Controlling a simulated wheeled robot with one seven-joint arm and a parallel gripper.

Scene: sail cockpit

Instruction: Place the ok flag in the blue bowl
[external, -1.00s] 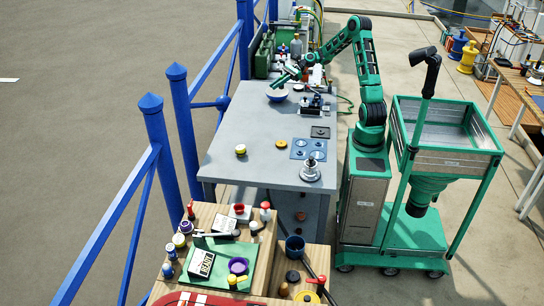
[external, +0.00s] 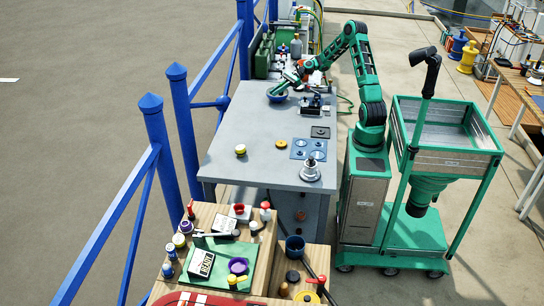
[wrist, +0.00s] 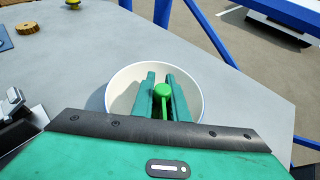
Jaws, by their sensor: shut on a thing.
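The bowl (external: 277,97) stands at the far end of the grey table and looks blue on its outside. In the wrist view the bowl (wrist: 116,91) shows a pale inside and a thin blue rim. My gripper (external: 281,88) is low over the bowl. In the wrist view my gripper (wrist: 162,80) has its green fingers over the bowl's inside, shut on a small green thing with a round head (wrist: 164,90), seemingly the ok flag.
The grey table (external: 230,140) is clear around the bowl's near side. A dark device (external: 314,105) stands just right of the bowl. A blue plate (external: 308,149) and a metal knob (external: 311,170) are nearer. Blue railing (external: 183,130) runs along the left.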

